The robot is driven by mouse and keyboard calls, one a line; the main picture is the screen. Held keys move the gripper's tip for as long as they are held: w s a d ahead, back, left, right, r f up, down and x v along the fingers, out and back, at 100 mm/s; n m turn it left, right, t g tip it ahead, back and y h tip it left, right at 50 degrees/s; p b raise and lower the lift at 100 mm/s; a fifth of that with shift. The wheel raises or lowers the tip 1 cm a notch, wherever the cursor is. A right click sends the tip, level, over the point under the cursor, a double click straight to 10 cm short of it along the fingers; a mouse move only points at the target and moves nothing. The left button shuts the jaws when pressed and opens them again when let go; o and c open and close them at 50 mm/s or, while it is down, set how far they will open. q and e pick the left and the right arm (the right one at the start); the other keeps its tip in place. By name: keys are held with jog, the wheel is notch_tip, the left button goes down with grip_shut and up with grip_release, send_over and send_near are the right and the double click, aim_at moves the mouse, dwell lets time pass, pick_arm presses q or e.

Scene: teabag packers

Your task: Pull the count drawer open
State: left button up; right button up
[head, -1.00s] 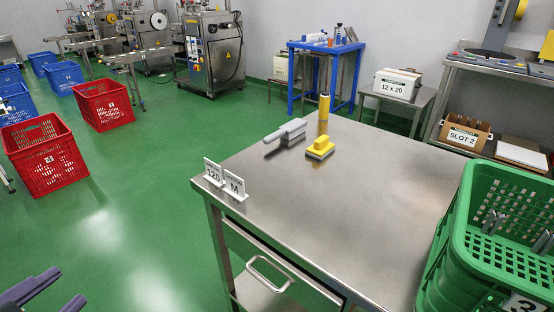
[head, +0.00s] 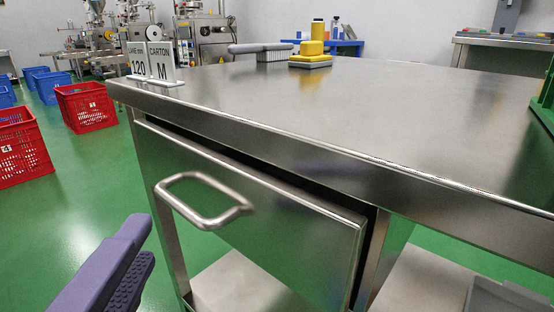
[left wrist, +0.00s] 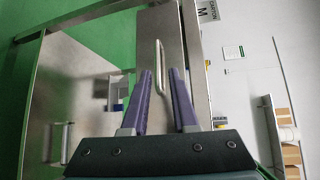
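The drawer (head: 270,228) is a steel front under the worktop of the steel table, with a bar handle (head: 205,218) standing out from it. A narrow dark gap shows along its top and right edges. My left gripper (head: 143,243) is at the lower left, with purple fingers, below and left of the handle and apart from it. In the left wrist view the fingers (left wrist: 161,75) are spread and empty, and the handle (left wrist: 158,66) stands ahead, in line with the space between the tips. My right gripper is not in view.
Part of a green crate (head: 545,100) shows at the right. Red crates (head: 85,107) stand on the floor further left.

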aim_at(173, 206)
pick_arm(q)
jog(key=w, duration=0.3)
jog(key=w+f, duration=0.1)
jog(key=w, duration=0.2)
jog(key=w+a+f+p, duration=0.1)
jog(key=w, duration=0.3)
jog(key=shift+s, duration=0.1)
grip_shut()
dwell(1.3)
